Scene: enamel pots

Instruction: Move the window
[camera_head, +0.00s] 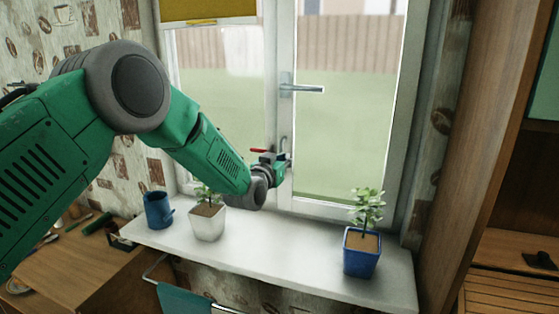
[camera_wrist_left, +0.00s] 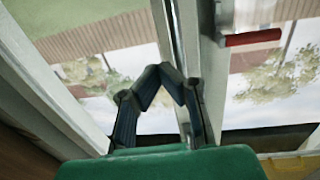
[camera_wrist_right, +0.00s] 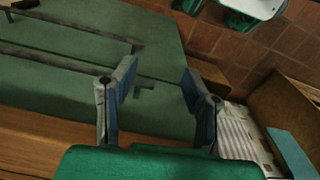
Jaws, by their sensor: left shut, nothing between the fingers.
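The window (camera_head: 345,110) stands behind the white sill, with a white frame and a grey handle (camera_head: 302,89) lying horizontally on the right sash. My left gripper (camera_head: 285,158) is low at the central upright of the window, below the handle. In the left wrist view, its fingertips (camera_wrist_left: 168,72) meet with nothing between them, in front of the white upright (camera_wrist_left: 187,50). I cannot tell whether they touch the frame. A red-ended grey piece (camera_wrist_left: 252,38) shows beside the upright. My right gripper (camera_wrist_right: 157,82) is open and empty, away from the window.
On the sill (camera_head: 290,258) stand a blue mug (camera_head: 158,211), a plant in a white pot (camera_head: 207,222) and a plant in a blue pot (camera_head: 361,252). A wooden cabinet (camera_head: 470,150) borders the right. The sill between the pots is clear.

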